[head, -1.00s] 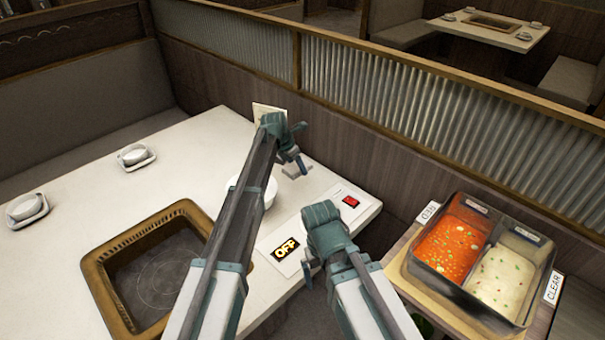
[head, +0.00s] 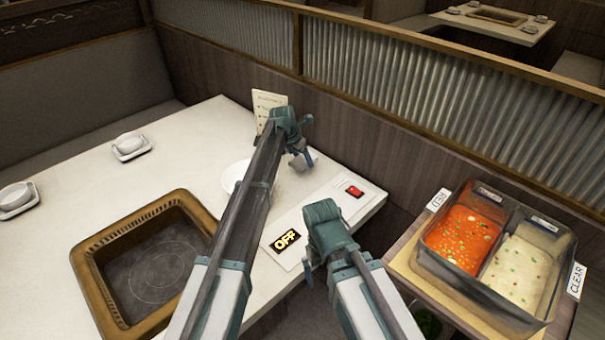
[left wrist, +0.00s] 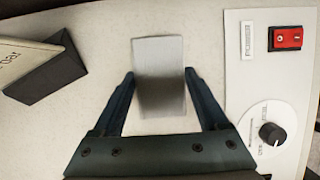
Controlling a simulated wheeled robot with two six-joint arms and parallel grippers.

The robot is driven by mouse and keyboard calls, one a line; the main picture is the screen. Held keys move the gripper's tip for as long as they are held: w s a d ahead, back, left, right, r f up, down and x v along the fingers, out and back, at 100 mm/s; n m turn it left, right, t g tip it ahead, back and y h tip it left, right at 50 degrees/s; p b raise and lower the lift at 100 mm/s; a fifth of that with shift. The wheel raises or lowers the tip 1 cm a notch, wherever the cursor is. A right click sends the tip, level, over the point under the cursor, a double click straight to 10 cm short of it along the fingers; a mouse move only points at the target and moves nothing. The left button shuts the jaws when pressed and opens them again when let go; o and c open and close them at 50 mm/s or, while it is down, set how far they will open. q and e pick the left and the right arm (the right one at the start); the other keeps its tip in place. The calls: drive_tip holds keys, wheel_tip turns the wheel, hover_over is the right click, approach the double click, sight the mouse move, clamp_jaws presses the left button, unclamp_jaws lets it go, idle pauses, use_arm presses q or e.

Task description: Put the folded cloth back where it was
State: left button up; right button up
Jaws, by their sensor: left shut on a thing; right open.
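The folded cloth (left wrist: 160,62) is a grey-white rectangle between the fingers of my left gripper (left wrist: 159,92) in the left wrist view. It is over the white table, between the card stand and the switch panel; I cannot tell whether it touches the table. In the head view my left gripper (head: 300,155) is shut on it near the table's far edge, and the cloth is mostly hidden there. My right gripper (head: 309,260) is open and empty by the front edge of the table, beside the OFF display.
The switch panel has a red switch (head: 354,191), a knob (left wrist: 271,134) and an OFF display (head: 286,240). A menu card (head: 268,108) stands behind my left gripper. A white bowl (head: 232,176) is partly hidden by my left arm. The sauce wells (head: 460,237) are at right.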

use_arm(q)
drive_tip(key=shift+f, duration=0.1)
wheel_tip(320, 180, down, 4)
drive_tip(key=b, duration=0.3)
drive_tip(key=shift+b, duration=0.4)
drive_tip(key=shift+r, duration=0.2)
drive_tip(key=shift+f, duration=0.15)
drive_tip(key=o, duration=1.1)
